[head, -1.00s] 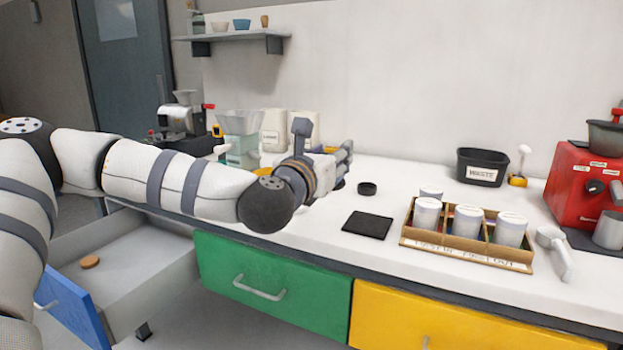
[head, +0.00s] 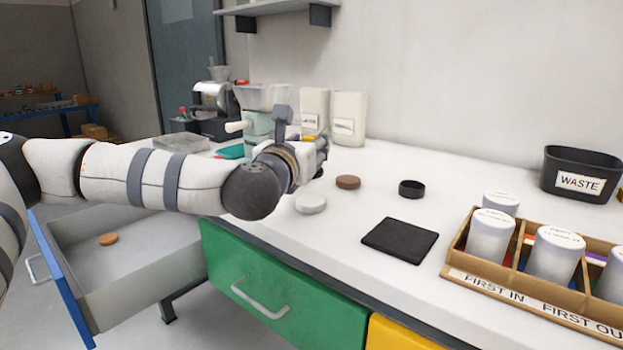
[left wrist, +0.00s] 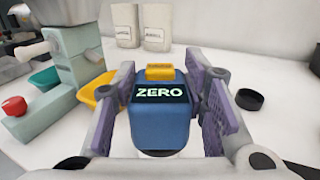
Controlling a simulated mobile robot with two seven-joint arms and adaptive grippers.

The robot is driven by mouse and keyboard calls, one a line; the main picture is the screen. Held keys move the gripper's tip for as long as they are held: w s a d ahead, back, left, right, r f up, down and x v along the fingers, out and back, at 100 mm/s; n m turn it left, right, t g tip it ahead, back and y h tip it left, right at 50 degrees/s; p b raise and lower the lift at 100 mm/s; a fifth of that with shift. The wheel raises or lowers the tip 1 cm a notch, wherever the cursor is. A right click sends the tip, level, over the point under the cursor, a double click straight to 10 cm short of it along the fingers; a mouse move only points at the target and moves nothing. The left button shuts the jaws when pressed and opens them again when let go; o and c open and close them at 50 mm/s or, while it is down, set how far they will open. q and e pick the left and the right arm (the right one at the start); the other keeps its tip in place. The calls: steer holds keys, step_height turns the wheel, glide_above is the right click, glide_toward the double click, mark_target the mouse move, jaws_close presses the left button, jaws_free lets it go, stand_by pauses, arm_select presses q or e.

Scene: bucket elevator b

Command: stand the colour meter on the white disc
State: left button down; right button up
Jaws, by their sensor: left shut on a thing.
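The colour meter (left wrist: 161,112) is a blue block with a yellow top part and a dark display reading ZERO. In the left wrist view it is between the purple-padded fingers of my left gripper (left wrist: 163,85), which is shut on it. In the head view my left gripper (head: 318,158) is over the counter, and the meter is hidden behind the gripper and wrist. The white disc (head: 310,204) lies flat on the counter, just below and near the gripper in the picture. I cannot tell the meter's height above the counter. My right gripper is not in view.
A brown disc (head: 348,182), a black ring (head: 411,188) and a black mat (head: 400,240) lie to the right. A divided box (head: 452,262) holds white-lidded jars. A pale green machine (head: 257,128) stands behind the gripper. A drawer (head: 150,262) is open at left.

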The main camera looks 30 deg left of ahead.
arm_select(q)
steer(key=shift+w+a+f, duration=0.25)
steer(key=shift+w+f, duration=0.2)
steer(key=shift+f, duration=0.2)
steer(key=shift+w+a+f, duration=0.2)
steer(key=shift+w+f, duration=0.25)
steer(key=shift+f, duration=0.15)
steer(key=f, duration=0.2)
steer(key=w+f+b, duration=0.1)
steer(key=f, duration=0.1)
steer(key=shift+a+f, duration=0.1)
steer(key=shift+a, duration=0.05)
steer(key=c, duration=1.4)
jaws_free()
steer(key=shift+f, duration=0.15)
steer(key=o, duration=0.4)
steer(key=shift+s, duration=0.1)
steer(key=shift+o, duration=0.2)
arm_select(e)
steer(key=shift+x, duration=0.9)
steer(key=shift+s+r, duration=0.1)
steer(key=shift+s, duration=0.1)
